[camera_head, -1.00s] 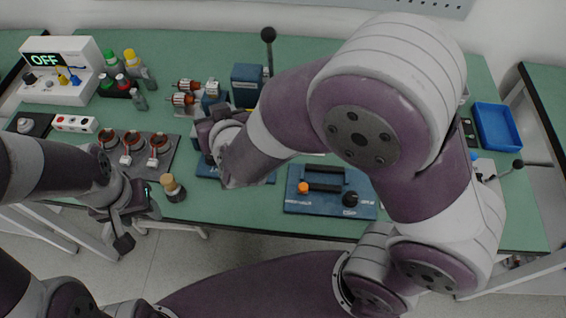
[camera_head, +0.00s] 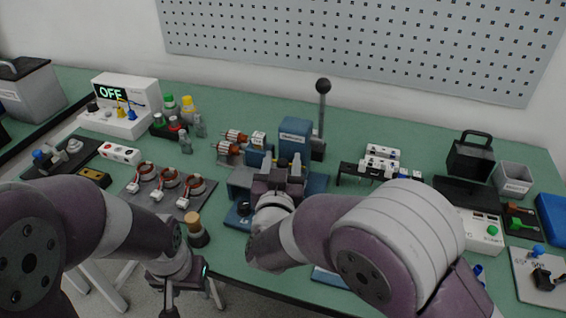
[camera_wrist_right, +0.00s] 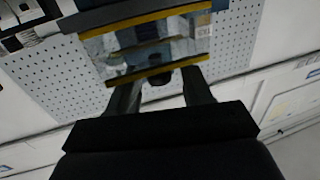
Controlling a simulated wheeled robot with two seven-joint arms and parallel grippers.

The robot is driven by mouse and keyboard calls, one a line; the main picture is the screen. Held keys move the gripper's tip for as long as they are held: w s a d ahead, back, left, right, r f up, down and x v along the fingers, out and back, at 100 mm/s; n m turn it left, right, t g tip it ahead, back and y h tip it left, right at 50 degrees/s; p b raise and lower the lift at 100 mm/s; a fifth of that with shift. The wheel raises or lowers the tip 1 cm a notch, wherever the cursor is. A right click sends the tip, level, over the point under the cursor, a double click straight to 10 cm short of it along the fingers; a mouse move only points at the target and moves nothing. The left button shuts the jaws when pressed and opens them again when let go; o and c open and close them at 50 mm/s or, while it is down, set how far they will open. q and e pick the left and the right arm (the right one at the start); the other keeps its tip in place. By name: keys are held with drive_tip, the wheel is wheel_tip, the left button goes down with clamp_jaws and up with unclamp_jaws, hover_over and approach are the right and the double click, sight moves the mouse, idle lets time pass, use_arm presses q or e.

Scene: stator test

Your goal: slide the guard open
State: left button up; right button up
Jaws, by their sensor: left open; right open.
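The guard (camera_wrist_right: 150,44) is a clear panel with yellow-and-dark edges, seen close in the right wrist view. A small dark knob (camera_wrist_right: 159,79) sits at its near edge. My right gripper (camera_wrist_right: 161,88) is open, with one finger on each side of the knob; I cannot tell whether they touch it. In the head view my right gripper (camera_head: 278,176) is at the front of the blue press station (camera_head: 240,180) and hides most of the guard there. My left gripper (camera_head: 172,288) is open and empty, low in front of the table edge.
A wooden-topped dark stamp (camera_head: 197,232) and a tray of copper-wound stators (camera_head: 148,196) lie left of the station. Bottles (camera_head: 188,108) and an OFF-display box (camera_head: 122,105) stand at the back left.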

drive_tip(key=shift+w, duration=0.4)
